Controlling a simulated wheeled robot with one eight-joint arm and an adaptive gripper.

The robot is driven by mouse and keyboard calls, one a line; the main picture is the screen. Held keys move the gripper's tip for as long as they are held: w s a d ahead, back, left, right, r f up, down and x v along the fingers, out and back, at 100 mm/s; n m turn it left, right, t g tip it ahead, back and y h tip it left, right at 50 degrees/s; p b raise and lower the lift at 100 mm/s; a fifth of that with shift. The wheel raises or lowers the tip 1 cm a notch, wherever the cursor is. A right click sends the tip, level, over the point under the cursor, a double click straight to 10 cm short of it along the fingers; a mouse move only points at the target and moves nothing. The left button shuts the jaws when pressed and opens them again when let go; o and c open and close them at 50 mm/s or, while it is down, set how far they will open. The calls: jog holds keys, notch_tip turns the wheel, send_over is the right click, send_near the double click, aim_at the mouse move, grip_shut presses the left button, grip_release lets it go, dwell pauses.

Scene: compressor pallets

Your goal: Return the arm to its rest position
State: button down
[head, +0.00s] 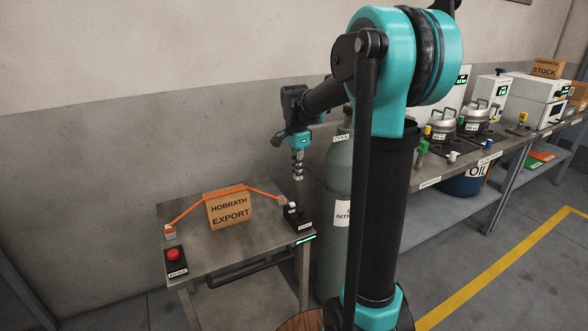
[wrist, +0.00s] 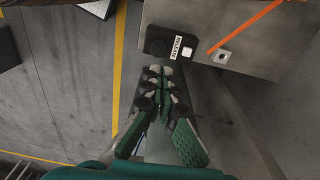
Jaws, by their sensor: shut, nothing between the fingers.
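My gripper (head: 298,202) points down at the right edge of the small metal table (head: 200,270), with the arm stretched out to it from the column. Its fingers are shut with nothing between them. In the wrist view the closed fingertips (wrist: 161,72) lie just short of a black box with a white button and a label (wrist: 172,46). In the head view this black box (head: 298,220) sits below the fingertips at the table's right corner. I cannot tell whether the fingertips touch it.
A carton marked HOBRATH EXPORT (head: 230,210) stands on the small table under an orange strap (head: 184,212). A red button (head: 173,254) is at the front left. A tall gas cylinder (head: 340,175) stands close right of my gripper. A long bench (head: 470,152) with pots runs behind.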

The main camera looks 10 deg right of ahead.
jog(key=s+d+f+n+t, duration=0.1)
jog(key=s+f+n+t, duration=0.1)
jog(key=s+f+n, duration=0.5)
jog(key=s+d+f+n+t, duration=0.2)
jog(key=s+f+n, duration=0.5)
jog(key=s, duration=0.9)
jog(key=shift+s+f, duration=0.2)
jog(key=shift+f, duration=0.1)
dwell(0.4)
